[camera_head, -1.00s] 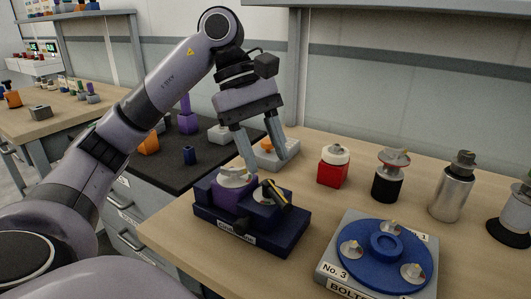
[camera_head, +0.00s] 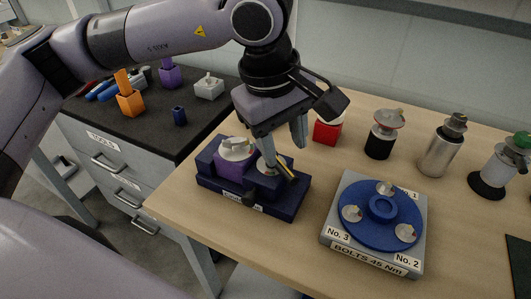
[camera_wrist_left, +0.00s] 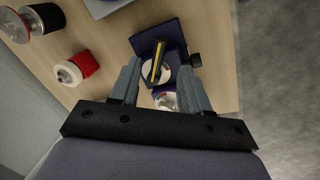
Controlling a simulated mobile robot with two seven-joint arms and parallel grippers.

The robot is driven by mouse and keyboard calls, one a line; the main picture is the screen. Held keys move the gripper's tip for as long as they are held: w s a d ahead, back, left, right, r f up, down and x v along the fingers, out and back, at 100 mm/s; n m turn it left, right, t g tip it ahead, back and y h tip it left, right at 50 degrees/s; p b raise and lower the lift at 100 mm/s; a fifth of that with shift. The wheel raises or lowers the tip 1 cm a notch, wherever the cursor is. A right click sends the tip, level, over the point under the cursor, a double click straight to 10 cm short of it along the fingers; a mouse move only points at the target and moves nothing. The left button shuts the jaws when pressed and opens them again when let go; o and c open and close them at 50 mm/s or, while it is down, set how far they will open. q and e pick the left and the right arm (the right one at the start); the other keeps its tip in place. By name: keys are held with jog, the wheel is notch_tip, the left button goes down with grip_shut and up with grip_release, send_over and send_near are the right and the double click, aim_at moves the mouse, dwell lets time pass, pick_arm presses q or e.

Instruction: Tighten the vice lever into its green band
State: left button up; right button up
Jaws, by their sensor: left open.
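The vice (camera_head: 213,184) is a dark blue block with a purple part and a pale metal top, on the wooden bench. Its lever (camera_head: 287,172), black with a yellow stripe, points toward the lower right over a pale round dial. My left gripper (camera_head: 283,148) is open and points down just above the lever, partly hiding the dial. In the left wrist view the lever (camera_wrist_left: 157,58) shows between and beyond the two open fingers (camera_wrist_left: 160,86). I cannot make out a green band on the dial. My right gripper is not in view.
A grey bolt fixture with a blue disc (camera_head: 358,207) stands right of the vice. Behind are a red block (camera_head: 326,132) and several cylindrical items, such as a silver bottle (camera_head: 438,154). A black-topped cabinet (camera_head: 150,138) with small parts is at left.

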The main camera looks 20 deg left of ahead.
aim_at(289, 173)
pick_arm(q)
jog(key=shift+w+d+f+p, duration=0.1)
jog(key=shift+w+d+f, duration=0.1)
jog(key=shift+f, duration=0.95)
jog(key=shift+w+d+f+p, duration=0.1)
jog(key=shift+w+f+p, duration=0.05)
jog(key=shift+f, duration=1.05)
jog(key=shift+w+d+f+p, duration=0.1)
jog(key=shift+w+d+f, duration=0.1)
jog(key=shift+f, duration=0.95)
grip_shut()
